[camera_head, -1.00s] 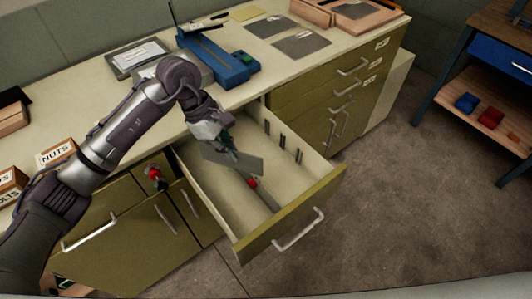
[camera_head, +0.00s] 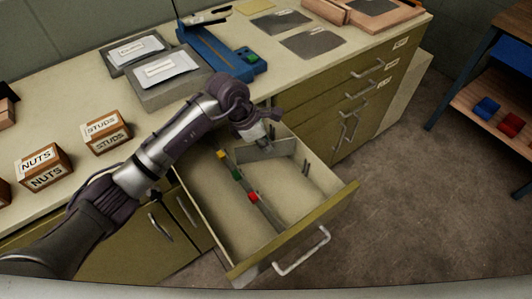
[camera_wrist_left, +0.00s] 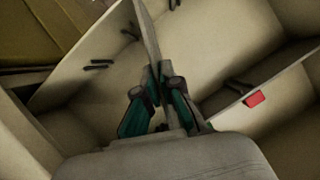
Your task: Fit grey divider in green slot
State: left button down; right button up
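My left gripper (camera_head: 258,139) is shut on the grey divider (camera_head: 272,149), a thin flat plate, inside the open drawer near its back. The plate stands on edge between the middle rail and the right wall. In the left wrist view the fingers (camera_wrist_left: 160,88) pinch the divider (camera_wrist_left: 147,32). The green marker (camera_head: 237,174) is on the middle rail, between a yellow marker (camera_head: 221,154) and a red marker (camera_head: 253,197). I cannot tell whether the divider is seated in a slot. My right gripper is not in view.
Dark slot clips (camera_head: 306,167) line the drawer's right wall; they also show in the left wrist view (camera_wrist_left: 96,65). The drawer front (camera_head: 300,238) is clear of the arm. Boxes of nuts (camera_head: 43,168) and studs (camera_head: 106,132) and a blue tool (camera_head: 220,55) stand on the counter.

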aim_at(266, 156)
pick_arm(q)
jog(key=shift+f, duration=0.7)
notch_tip(266, 156, down, 4)
jog(key=shift+r, duration=0.1)
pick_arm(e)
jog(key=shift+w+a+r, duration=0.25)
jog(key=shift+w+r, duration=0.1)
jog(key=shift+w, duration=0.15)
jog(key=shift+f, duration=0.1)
pick_arm(q)
jog(key=c, duration=1.3)
grip_release()
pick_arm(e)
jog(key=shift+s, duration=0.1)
